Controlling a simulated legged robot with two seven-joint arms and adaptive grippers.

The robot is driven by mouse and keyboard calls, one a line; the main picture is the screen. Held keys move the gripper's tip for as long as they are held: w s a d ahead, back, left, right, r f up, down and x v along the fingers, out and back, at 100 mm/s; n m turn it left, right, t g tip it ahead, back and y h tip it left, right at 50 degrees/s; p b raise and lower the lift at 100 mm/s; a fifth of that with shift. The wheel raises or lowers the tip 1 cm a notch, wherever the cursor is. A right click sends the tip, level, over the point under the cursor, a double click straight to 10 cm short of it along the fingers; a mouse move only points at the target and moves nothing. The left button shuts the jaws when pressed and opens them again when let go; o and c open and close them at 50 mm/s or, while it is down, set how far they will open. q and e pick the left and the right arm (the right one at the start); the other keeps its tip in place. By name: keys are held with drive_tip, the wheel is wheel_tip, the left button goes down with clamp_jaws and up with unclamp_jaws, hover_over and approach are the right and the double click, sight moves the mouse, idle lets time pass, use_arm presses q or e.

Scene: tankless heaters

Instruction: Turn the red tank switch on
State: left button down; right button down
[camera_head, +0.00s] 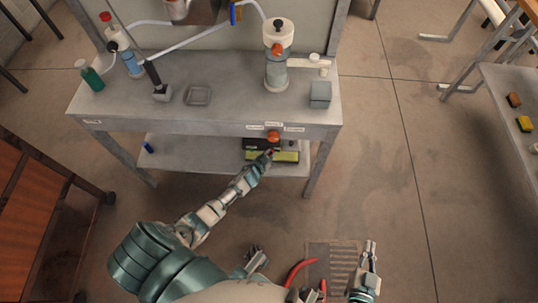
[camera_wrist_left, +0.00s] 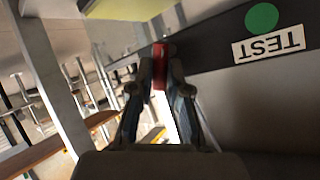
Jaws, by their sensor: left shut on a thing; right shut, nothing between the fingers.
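A small red switch (camera_wrist_left: 160,66) shows in the left wrist view, between my left gripper's fingertips (camera_wrist_left: 160,75), at the edge of a dark panel. In the head view my left gripper (camera_head: 267,156) reaches to the bench's front, just below an orange-red knob (camera_head: 273,136) by the white labels. The fingers are shut on the red switch and hide part of it. Whether it is turned cannot be told. My right gripper (camera_head: 370,249) is shut and empty, low over the floor at the bottom right.
A green round mark (camera_wrist_left: 262,18) and an upside-down TEST label (camera_wrist_left: 268,45) are on the panel. The grey bench (camera_head: 215,115) carries a tank (camera_head: 276,70), a green bottle (camera_head: 91,76) and a grey box (camera_head: 320,94). A wooden cabinet (camera_head: 45,215) stands left; floor right of the bench is clear.

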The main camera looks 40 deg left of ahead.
use_arm(q)
drive_tip(key=c, duration=1.4)
unclamp_jaws()
drive_tip(key=shift+f, duration=0.1)
drive_tip(key=v, duration=1.1)
drive_tip(key=shift+s, duration=0.35)
drive_tip(key=shift+d, duration=0.1)
